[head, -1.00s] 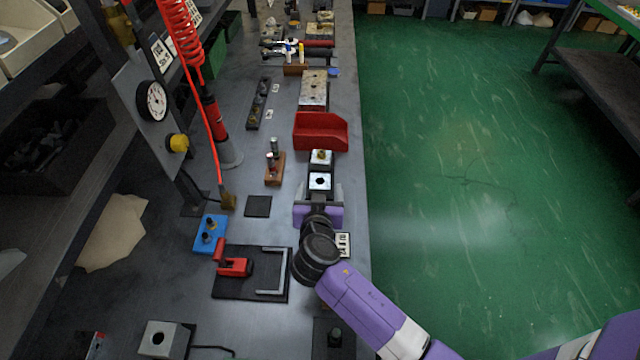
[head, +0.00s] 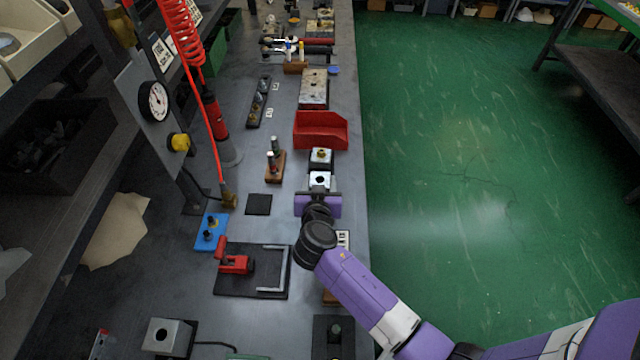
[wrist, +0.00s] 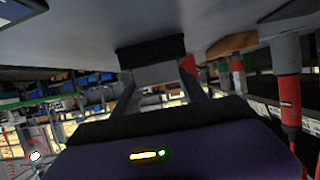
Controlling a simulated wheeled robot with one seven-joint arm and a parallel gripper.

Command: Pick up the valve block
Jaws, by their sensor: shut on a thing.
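The valve block (head: 319,179), a pale metal block with a dark round hole in its top, is near the bench's right side in the head view. My gripper (head: 319,191) is at its near side, with the fingers shut on it. In the wrist view the grey block (wrist: 155,74) with a dark band shows between the two fingers of my gripper (wrist: 160,88). I cannot tell whether the block is clear of the bench. A similar block with a brass fitting (head: 320,156) stands just behind it.
A red bin (head: 320,132) stands beyond the blocks. A wooden stand with metal pins (head: 274,166) and a dark square pad (head: 258,204) are to the left. A red clamp on a black plate (head: 236,263) is nearer. The green floor (head: 450,200) on the right is open.

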